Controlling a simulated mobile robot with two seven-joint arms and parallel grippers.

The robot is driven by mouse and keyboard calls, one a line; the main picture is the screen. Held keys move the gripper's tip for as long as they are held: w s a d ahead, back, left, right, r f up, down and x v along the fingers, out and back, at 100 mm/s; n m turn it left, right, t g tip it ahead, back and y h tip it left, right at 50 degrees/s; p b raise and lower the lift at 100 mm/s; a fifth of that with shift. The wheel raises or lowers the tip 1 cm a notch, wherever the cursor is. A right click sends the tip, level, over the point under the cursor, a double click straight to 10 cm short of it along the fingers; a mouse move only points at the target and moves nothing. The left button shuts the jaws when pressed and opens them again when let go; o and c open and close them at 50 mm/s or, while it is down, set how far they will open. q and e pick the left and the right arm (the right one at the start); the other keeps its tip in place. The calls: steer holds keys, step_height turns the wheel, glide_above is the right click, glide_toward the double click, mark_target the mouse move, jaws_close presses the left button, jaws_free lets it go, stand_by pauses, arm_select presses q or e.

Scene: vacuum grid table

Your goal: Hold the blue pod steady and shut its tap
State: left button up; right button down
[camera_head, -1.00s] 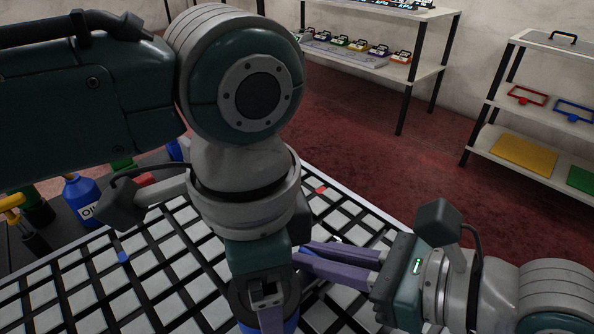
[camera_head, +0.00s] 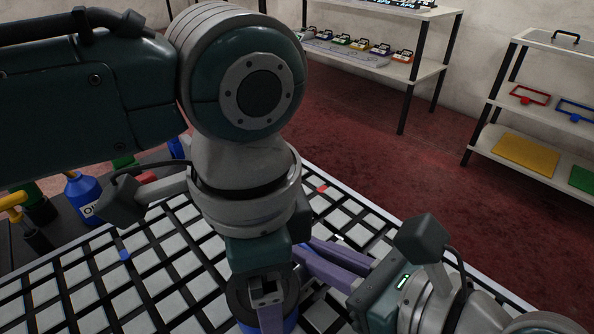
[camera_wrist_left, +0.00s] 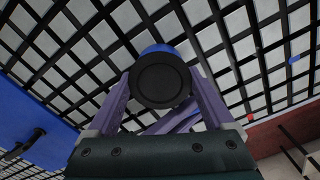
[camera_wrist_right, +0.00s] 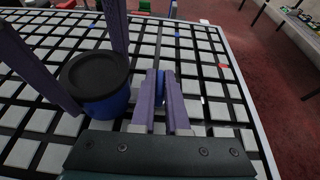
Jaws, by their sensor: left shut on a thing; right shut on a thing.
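The blue pod (camera_wrist_right: 105,104) stands on the grid table and has a round black top. In the left wrist view its black top (camera_wrist_left: 160,82) sits between the purple fingers of my left gripper (camera_wrist_left: 160,92), which is shut on the pod. In the head view my left arm hides most of the pod, and a blue edge (camera_head: 289,325) shows. My right gripper (camera_wrist_right: 160,84) reaches in beside the pod, shut on a small blue piece (camera_wrist_right: 160,88), which looks like the tap. The head view shows its fingers (camera_head: 330,266) partly behind my left wrist. How the tap joins the pod is hidden.
The grid table (camera_head: 176,246) has pale squares and dark gaps. A blue oil bottle (camera_head: 82,196) stands at its left edge. Shelves (camera_head: 378,62) with small coloured items stand beyond the table. Much of the visible table top is clear.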

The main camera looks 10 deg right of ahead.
arm_select(q)
steer(key=shift+d, duration=0.2)
arm_select(e)
steer(key=shift+s+d+m, duration=0.1)
steer(key=shift+d+m, duration=0.05)
steer(key=shift+m, duration=0.15)
steer(key=shift+f, duration=0.1)
arm_select(q)
steer(key=shift+a, duration=0.1)
arm_select(e)
steer(key=c, duration=0.9)
jaws_free()
steer(key=shift+h, duration=0.3)
steer(key=shift+s+d, duration=0.1)
steer(key=v, duration=1.2)
steer(key=shift+f, duration=0.15)
arm_select(q)
steer(key=o, duration=1.5)
steer(key=shift+c, duration=0.2)
